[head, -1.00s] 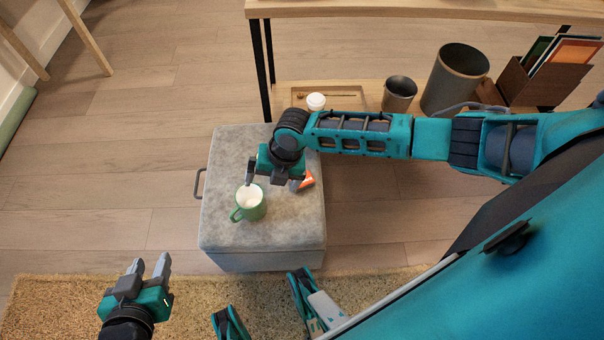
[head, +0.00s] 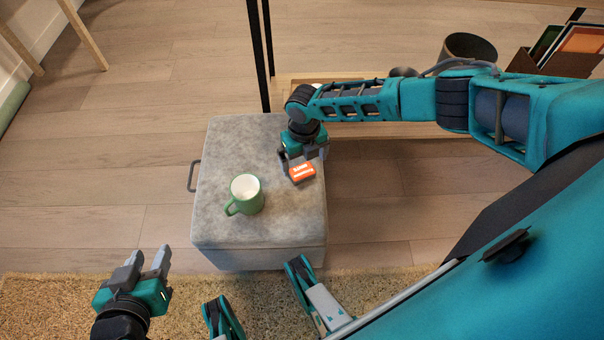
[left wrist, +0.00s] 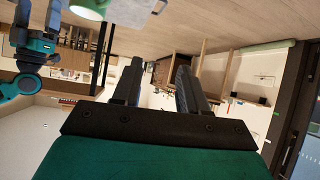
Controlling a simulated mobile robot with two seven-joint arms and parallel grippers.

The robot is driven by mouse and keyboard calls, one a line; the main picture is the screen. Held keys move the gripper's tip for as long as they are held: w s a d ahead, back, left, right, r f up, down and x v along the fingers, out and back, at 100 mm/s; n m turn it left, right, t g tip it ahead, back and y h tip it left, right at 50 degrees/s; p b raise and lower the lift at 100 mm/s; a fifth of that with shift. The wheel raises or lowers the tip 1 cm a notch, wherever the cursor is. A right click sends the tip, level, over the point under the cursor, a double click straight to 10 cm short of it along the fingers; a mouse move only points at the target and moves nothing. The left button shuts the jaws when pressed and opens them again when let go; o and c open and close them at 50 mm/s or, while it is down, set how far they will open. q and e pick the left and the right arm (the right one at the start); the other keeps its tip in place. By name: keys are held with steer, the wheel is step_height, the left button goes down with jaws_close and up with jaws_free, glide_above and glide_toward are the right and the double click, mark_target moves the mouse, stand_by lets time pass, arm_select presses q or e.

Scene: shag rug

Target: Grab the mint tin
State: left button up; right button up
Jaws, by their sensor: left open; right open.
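The mint tin (head: 302,173), small and orange-red with white markings, lies on the grey ottoman (head: 225,170) near its right side. My right gripper (head: 304,161) is open right at the tin, reaching down over its far edge; I cannot tell whether the tin lies between the fingers. My left gripper (head: 148,261) is open and empty, over the rug at the lower left, far from the tin. Its two fingers also show apart in the left wrist view (left wrist: 160,88).
A green mug (head: 246,194) with a white inside stands on the ottoman, left of the tin and close to it. A wooden shelf unit with a dark bin (head: 467,47) and a file holder (head: 570,62) stands behind. The ottoman's left part is clear.

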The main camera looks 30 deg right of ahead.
mark_target(302, 170)
steer(key=f, duration=0.1)
steer(key=f+b, duration=0.1)
steer(key=f, duration=0.1)
steer(key=f+b, duration=0.1)
steer(key=f, duration=0.1)
steer(key=shift+w+a, duration=0.1)
steer(key=shift+w, duration=0.2)
steer(key=shift+r, duration=0.1)
steer(key=c, duration=1.1)
steer(key=shift+c, duration=0.2)
